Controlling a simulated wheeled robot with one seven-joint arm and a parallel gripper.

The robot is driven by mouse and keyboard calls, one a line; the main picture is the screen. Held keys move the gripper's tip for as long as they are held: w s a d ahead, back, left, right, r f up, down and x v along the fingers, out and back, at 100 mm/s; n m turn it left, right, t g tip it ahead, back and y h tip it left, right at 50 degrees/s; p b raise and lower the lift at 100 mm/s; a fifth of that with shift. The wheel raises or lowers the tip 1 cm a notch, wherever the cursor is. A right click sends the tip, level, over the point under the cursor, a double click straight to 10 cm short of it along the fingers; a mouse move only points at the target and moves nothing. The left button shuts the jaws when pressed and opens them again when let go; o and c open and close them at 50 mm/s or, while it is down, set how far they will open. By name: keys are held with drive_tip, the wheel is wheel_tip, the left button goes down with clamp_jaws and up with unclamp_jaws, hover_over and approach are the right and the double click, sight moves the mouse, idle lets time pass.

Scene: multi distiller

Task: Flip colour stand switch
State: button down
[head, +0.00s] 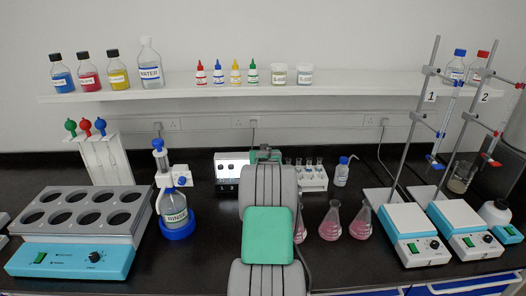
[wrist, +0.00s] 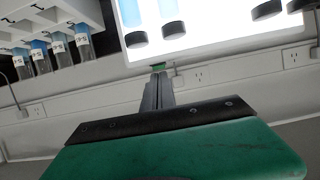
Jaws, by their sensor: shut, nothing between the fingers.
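The colour stand (head: 233,158) is a white, brightly lit box on the black bench at the back, with dark-capped vials in front of its panel. Its right side is hidden behind my arm in the head view. In the wrist view its glowing panel (wrist: 225,28) fills the top, with vials across it. A small green part, seemingly the switch (wrist: 158,67), shows at the panel's edge. My gripper (wrist: 156,80) is shut and empty, its fingertips right at this green part; I cannot tell whether they touch. In the head view my arm hides the fingertips.
A white rack of labelled tubes (wrist: 52,45) stands close beside the stand; it also shows in the head view (head: 313,177). Pink flasks (head: 331,222) stand right of my arm. A wash bottle (head: 342,172) stands behind them. A bottle-top dispenser (head: 173,208) stands left.

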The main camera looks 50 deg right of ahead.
drive_tip(key=b+v, duration=0.7)
drive_tip(key=v, duration=0.4)
drive_tip(key=shift+s+a+r+t+h, duration=0.2)
drive_tip(key=shift+r+t+h, duration=0.1)
drive_tip(key=shift+t+h, duration=0.1)
idle(0.5)
drive_tip(key=w+a+f+n+y, duration=0.1)
drive_tip(key=a+n+y, duration=0.1)
drive_tip(key=a, duration=0.9)
drive_tip(key=w+a+f+n+g+y, duration=0.1)
drive_tip(key=w+a+f+y, duration=0.15)
drive_tip(key=a, duration=0.75)
drive_tip(key=w+a+f+n+y, duration=0.1)
drive_tip(key=a+n+y, duration=0.15)
drive_tip(key=a, duration=0.85)
drive_tip(key=s+a+f+n+g+y, duration=0.2)
drive_tip(key=s+a+f, duration=0.1)
drive_tip(key=s+a, duration=0.6)
drive_tip(key=s+a+f+n+g+y, duration=0.2)
drive_tip(key=s+a+f+g, duration=0.1)
drive_tip(key=s+a, duration=0.6)
drive_tip(key=a, duration=0.4)
drive_tip(key=shift+s+f+g, duration=0.3)
drive_tip(key=shift+s+f, duration=0.1)
